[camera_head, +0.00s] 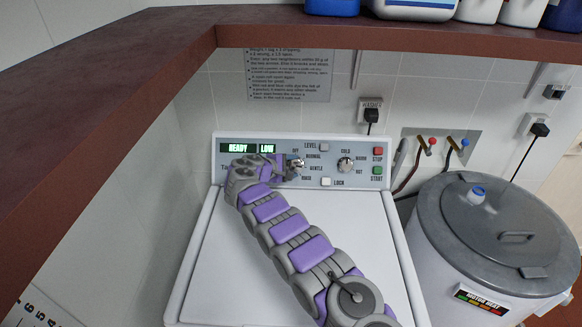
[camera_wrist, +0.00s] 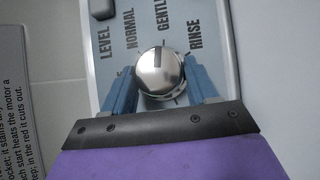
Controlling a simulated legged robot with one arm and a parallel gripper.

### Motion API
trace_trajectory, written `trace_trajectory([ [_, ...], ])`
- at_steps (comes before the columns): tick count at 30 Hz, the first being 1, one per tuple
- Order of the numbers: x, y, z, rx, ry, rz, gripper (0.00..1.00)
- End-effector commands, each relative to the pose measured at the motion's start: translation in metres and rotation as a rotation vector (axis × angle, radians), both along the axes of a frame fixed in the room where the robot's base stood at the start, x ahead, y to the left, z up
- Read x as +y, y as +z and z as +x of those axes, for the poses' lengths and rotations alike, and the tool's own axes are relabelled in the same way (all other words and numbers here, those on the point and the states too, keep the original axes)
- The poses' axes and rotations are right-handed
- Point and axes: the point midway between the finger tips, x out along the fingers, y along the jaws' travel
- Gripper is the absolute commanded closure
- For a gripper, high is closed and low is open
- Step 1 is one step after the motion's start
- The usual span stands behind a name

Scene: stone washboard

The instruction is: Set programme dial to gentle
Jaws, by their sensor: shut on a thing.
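The programme dial (camera_wrist: 160,75) is a round silver knob on the light blue control panel (camera_head: 229,181). In the wrist view the words NORMAL, GENTLE and RINSE stand around it. Its dark pointer mark faces up in that view, roughly toward the GENTLE label (camera_wrist: 163,19); exact alignment is hard to tell. My gripper (camera_wrist: 160,84) has its two blue fingers on either side of the knob and is shut on it. In the head view my gripper (camera_head: 291,167) reaches the panel from the left and partly hides the dial and its labels.
A second knob (camera_head: 346,165) marked COLD, WARM and HOT is to the right. The LEVEL button (camera_head: 325,146), LOCK button (camera_head: 326,182), red STOP (camera_head: 378,151) and green START (camera_head: 377,170) are nearby. The display (camera_head: 251,148) reads READY LOW. A brown shelf (camera_head: 120,80) overhangs the left.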

Motion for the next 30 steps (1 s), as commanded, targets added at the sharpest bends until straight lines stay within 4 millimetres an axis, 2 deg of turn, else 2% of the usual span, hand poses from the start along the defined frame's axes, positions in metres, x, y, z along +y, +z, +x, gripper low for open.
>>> trace_trajectory([
  [2, 0.0, -0.004, -0.001, 0.006, 0.0, 0.0, 0.73],
  [3, 0.0, -0.004, -0.001, 0.007, -0.001, 0.001, 0.38],
  [10, 0.0, -0.002, -0.001, 0.004, 0.0, 0.0, 0.17],
  [22, 0.005, 0.004, -0.007, 0.002, 0.001, -0.001, 0.17],
  [26, 0.018, 0.016, -0.019, -0.003, 0.003, -0.001, 0.17],
  [30, 0.038, 0.028, -0.041, 0.002, 0.005, -0.003, 0.17],
])
